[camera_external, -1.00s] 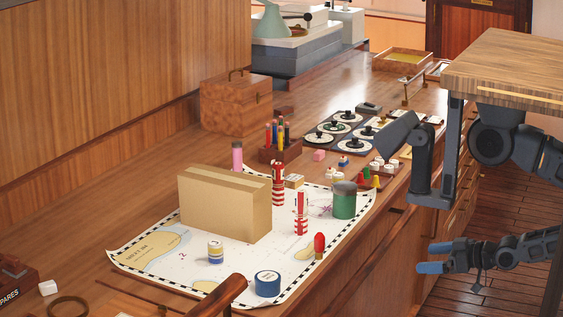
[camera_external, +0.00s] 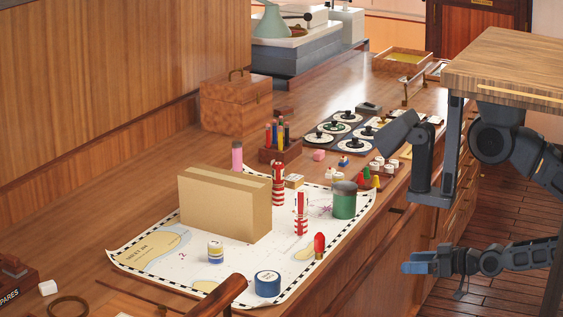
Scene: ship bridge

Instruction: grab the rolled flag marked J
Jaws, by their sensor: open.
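Two upright red-and-white striped rolls stand on the chart (camera_external: 165,262). One roll (camera_external: 278,184) is behind the right end of the cardboard box, and the other roll (camera_external: 301,214) is nearer the chart's right side. They look like rolled flags, but no letter J is readable on either. A short white, blue and yellow cylinder (camera_external: 215,252) stands in front of the box; its marking is also unreadable. My gripper (camera_external: 418,263) is open and empty, with blue fingertips pointing left. It is in front of the counter, to the right of the chart and apart from everything on it.
The cardboard box (camera_external: 225,205) blocks part of the chart. A green jar (camera_external: 344,202), a red-topped object (camera_external: 319,246) and a blue tape roll (camera_external: 267,284) stand near the chart's right and front edges. A pen holder (camera_external: 280,152) is behind. A wooden chair rail (camera_external: 215,298) crosses the front.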

